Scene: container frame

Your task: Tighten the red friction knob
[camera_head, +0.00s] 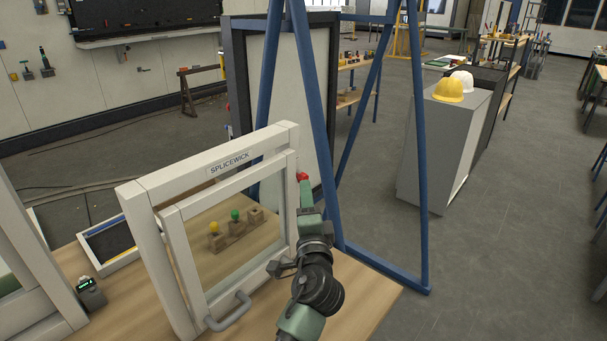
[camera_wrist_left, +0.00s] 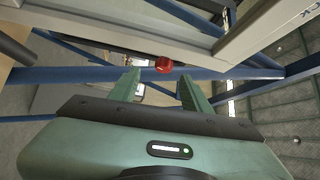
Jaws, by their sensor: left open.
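The red friction knob (camera_head: 302,176) sits on the right post of a white frame (camera_head: 150,205) labelled SPLICEWICK. My left gripper (camera_head: 304,192) is right by the knob in the head view, and its tips partly cover that area. In the left wrist view the knob (camera_wrist_left: 163,65) shows between and a little beyond the two green fingers of the left gripper (camera_wrist_left: 160,88). The fingers are apart and do not appear to touch the knob. The frame's inner window has a grey handle (camera_head: 229,311) at its bottom. My right gripper is not in view.
A wooden block with yellow and green knobs (camera_head: 235,229) stands behind the window on the wooden table (camera_head: 365,292). A blue trestle (camera_head: 335,225) rises close behind the right post. A small dark device (camera_head: 91,293) sits at left. The floor at right is open.

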